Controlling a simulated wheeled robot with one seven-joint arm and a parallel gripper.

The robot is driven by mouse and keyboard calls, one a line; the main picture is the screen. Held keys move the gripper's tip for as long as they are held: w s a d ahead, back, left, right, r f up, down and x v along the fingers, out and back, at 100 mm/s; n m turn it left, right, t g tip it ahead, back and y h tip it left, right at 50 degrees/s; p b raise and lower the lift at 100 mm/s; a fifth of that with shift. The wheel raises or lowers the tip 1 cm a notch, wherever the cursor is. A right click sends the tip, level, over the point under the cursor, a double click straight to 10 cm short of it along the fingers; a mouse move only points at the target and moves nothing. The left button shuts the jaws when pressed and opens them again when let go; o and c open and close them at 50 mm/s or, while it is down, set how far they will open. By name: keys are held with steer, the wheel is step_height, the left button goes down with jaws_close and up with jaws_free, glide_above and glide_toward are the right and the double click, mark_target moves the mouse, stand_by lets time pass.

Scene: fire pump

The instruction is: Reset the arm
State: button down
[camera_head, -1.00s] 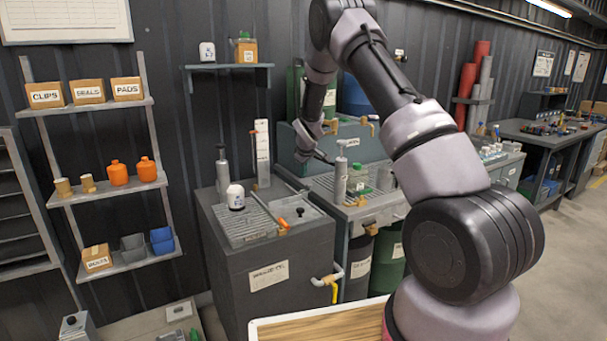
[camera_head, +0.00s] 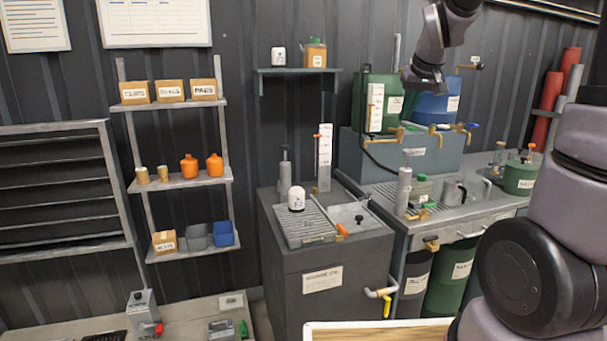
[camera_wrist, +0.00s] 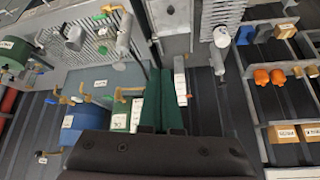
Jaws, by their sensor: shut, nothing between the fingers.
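My gripper (camera_head: 408,108) hangs at the upper right in the camera_head view, in front of the green container (camera_head: 372,98) and the blue container (camera_head: 438,106) on the back tank. Its fingers are small and dark there. It is shut and holds nothing. My upper arm rises at the right edge, partly out of the picture. In the camera_wrist view the scene appears upside down, and a dark part of my wrist fills the bottom middle.
Brass taps and a steel pump (camera_head: 404,190) are on the bench at right. Shelves (camera_head: 185,182) hold boxes and orange bottles at left. A wood-topped tray (camera_head: 375,330) is at the front.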

steer(key=s+a+r+m, duration=0.1)
steer(key=s+m, duration=0.1)
steer(key=s, duration=1)
steer(key=s+a+r+m+y, duration=0.1)
steer(key=s+r+m, duration=0.1)
steer(key=s, duration=0.9)
steer(key=shift+s, duration=0.35)
